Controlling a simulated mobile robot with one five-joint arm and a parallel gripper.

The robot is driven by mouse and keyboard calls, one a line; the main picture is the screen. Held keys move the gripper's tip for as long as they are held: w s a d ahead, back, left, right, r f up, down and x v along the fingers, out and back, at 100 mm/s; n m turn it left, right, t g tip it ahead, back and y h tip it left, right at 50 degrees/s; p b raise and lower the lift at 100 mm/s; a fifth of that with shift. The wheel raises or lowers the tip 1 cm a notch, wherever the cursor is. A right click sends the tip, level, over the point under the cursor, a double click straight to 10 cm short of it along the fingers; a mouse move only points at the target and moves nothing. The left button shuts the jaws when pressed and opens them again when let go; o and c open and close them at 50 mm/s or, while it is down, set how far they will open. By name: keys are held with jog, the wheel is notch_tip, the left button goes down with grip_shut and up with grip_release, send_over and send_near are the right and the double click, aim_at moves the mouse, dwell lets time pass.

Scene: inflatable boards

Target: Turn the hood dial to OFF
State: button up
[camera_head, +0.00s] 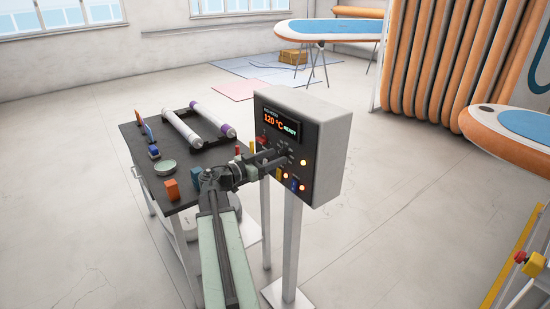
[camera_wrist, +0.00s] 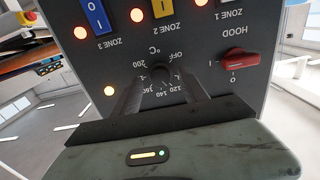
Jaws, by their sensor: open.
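The control box (camera_head: 325,135) stands on a post, with a dark front panel. Its red hood dial (camera_wrist: 238,60) sits beside the label HOOD, upside down in the wrist view. The dial's handle lies roughly sideways, in line with the I mark; the 0 mark is at a quarter turn from it. A red knob (camera_head: 262,141) shows under the display in the head view. My gripper (camera_wrist: 159,76) is open at the panel. Its fingers stand either side of the black temperature dial (camera_wrist: 160,74), apart from the hood dial; contact is unclear.
The display (camera_head: 281,125) reads 120 °C READY. Zone switches, such as a blue one (camera_wrist: 96,16), and glowing lamps are close by on the panel. A dark cart (camera_head: 180,158) with rolls and small items stands left of the box. Open floor lies to the right.

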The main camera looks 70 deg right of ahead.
jog(key=shift+s+d, duration=0.3)
jog(key=shift+d, duration=0.15)
grip_shut()
jog(key=shift+n, duration=0.3)
